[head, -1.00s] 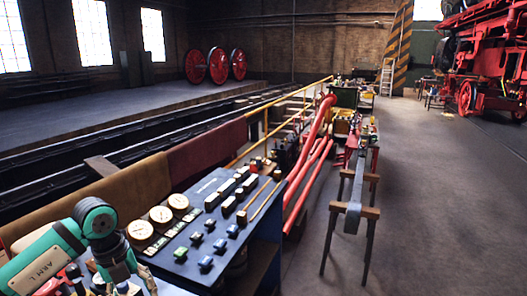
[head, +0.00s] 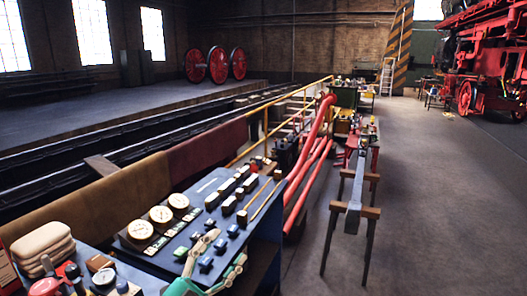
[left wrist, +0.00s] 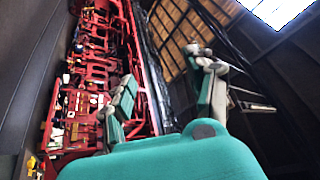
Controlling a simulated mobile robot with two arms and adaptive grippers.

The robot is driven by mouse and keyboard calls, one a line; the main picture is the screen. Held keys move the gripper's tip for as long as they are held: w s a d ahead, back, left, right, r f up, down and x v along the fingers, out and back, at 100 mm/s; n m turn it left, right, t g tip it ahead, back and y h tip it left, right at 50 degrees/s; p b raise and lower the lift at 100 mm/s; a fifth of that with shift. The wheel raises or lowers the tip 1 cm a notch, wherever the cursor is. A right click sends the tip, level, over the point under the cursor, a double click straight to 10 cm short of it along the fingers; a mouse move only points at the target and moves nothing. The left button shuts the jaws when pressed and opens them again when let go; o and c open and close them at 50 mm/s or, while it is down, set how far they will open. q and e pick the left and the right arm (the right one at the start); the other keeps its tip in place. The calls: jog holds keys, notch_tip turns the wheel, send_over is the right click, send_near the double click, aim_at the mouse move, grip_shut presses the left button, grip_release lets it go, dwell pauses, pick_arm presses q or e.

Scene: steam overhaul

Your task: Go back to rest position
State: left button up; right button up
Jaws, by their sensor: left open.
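My left gripper (head: 226,247) shows at the bottom of the head view, in front of the lower edge of the dark control panel (head: 180,258). Its green and beige fingers are spread apart, with nothing between them. In the left wrist view my left gripper (left wrist: 162,64) also shows open and empty, with the red locomotive (left wrist: 100,60) and the roof behind it. My right gripper is in neither view.
The panel bears round gauges (head: 160,214) and several switches. A folded beige cloth stack (head: 43,246) lies at the left. Red pipes (head: 312,145) and a narrow trestle (head: 354,215) stand to the right. Open floor (head: 450,220) lies at the right.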

pick_arm(q)
jog(key=s+a+f+n+g+y, duration=0.2)
jog(key=a+f+n+y, duration=0.5)
jog(key=f, duration=0.2)
jog(key=s+a+f+n+g+y, duration=0.2)
jog(key=s+a+f+n+y, duration=0.1)
jog(key=a+f+n+y, duration=0.45)
jog(key=s+d+f+g, duration=0.1)
jog(key=s+f+g, duration=0.5)
jog(key=s, duration=0.5)
jog(key=s+d+f+g, duration=0.1)
jog(key=s+f+g, duration=0.3)
jog(key=s+f, duration=0.55)
notch_tip(320, 180, down, 24)
jog(key=s+g, duration=0.1)
jog(key=g, duration=0.1)
jog(key=s+a+f+g, duration=0.1)
jog(key=s+a+f, duration=0.2)
jog(key=s+f, duration=1.4)
jog(key=shift+s+a+f, duration=0.15)
jog(key=shift+s+f, duration=0.05)
jog(key=shift+s, duration=0.05)
